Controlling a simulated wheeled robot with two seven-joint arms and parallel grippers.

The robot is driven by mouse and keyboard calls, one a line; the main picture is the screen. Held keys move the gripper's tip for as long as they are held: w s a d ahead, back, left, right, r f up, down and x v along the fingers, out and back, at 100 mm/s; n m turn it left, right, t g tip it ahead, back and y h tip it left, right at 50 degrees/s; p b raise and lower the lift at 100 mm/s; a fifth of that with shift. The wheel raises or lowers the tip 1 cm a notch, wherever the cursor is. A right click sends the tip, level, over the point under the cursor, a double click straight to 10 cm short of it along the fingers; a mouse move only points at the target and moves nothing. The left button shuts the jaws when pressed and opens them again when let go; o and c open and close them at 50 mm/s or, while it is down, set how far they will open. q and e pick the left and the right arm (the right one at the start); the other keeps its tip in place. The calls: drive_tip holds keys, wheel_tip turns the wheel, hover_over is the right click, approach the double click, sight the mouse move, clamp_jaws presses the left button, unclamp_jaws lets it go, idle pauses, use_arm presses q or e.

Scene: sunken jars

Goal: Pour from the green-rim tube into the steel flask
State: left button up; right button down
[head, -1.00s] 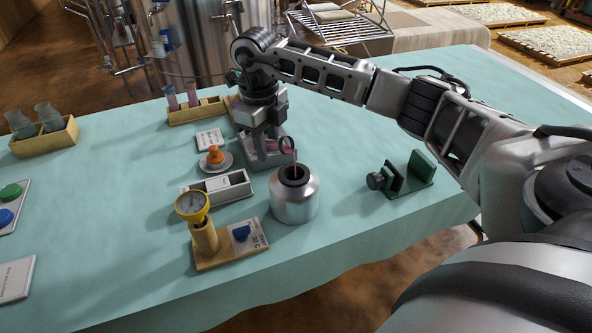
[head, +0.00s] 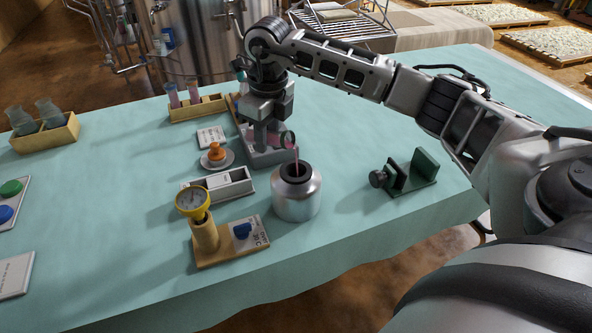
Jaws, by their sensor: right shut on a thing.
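My right gripper (head: 270,137) is shut on the green-rim tube (head: 279,140), just behind and above the steel flask. The tube is tipped over with its dark green rim facing right. A thin pink stream runs from the rim down toward the flask's dark mouth. The steel flask (head: 297,198) stands upright on the table, a round silver body with a black neck. The fingers hide much of the tube, and the flask's inside is hidden. My left gripper is not in view.
A grey tray (head: 284,157) lies under the gripper. A green clamp-like block (head: 416,176) is right, with clear cloth between.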

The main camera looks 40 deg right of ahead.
drive_tip(key=shift+r, duration=0.1)
drive_tip(key=shift+b, duration=0.35)
drive_tip(key=shift+r+t, duration=0.15)
drive_tip(key=shift+t, duration=0.25)
drive_tip(key=shift+b, duration=0.35)
drive_tip(key=shift+r+t+y, duration=0.25)
drive_tip(key=shift+t+y, duration=0.05)
drive_tip(key=shift+d, duration=0.1)
drive_tip(key=shift+b, duration=0.35)
drive_tip(key=shift+s, duration=0.1)
drive_tip(key=shift+s+r+t+b, duration=0.1)
drive_tip(key=shift+r+t+b, duration=0.1)
drive_tip(key=shift+t+b, duration=0.7)
